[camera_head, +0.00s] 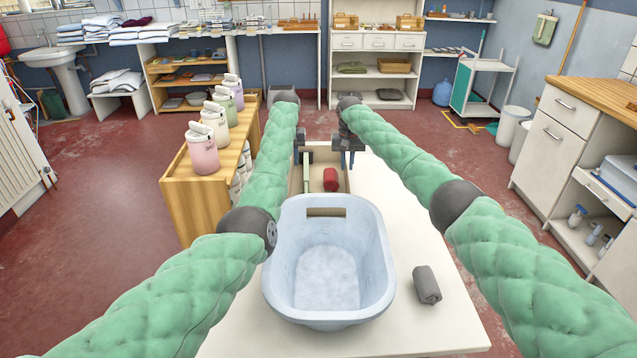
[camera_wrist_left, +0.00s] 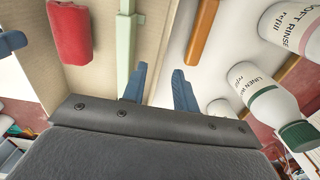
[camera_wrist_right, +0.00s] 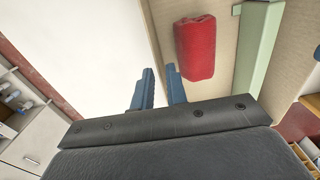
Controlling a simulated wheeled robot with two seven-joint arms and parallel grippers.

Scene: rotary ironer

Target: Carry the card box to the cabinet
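The card box (camera_head: 318,187) is an open tan box on the white table, just behind the blue tub. It holds a red roll (camera_head: 330,179) and a pale green bar (camera_head: 306,180). My left gripper (camera_wrist_left: 158,82) straddles the box's left wall, one finger inside and one outside, with a gap showing between them. My right gripper (camera_wrist_right: 162,82) has its fingers close together on the right wall, seemingly shut on it. A white cabinet (camera_head: 377,42) with drawers and open shelves stands at the back; another, wood-topped cabinet (camera_head: 552,150) stands at the right.
The blue tub (camera_head: 330,270) stands on the white table (camera_head: 425,325) between my arms, with a grey roll (camera_head: 427,284) to its right. A wooden shelf (camera_head: 190,200) with several bottles is close on the left. Red floor (camera_head: 450,160) is open towards the back right.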

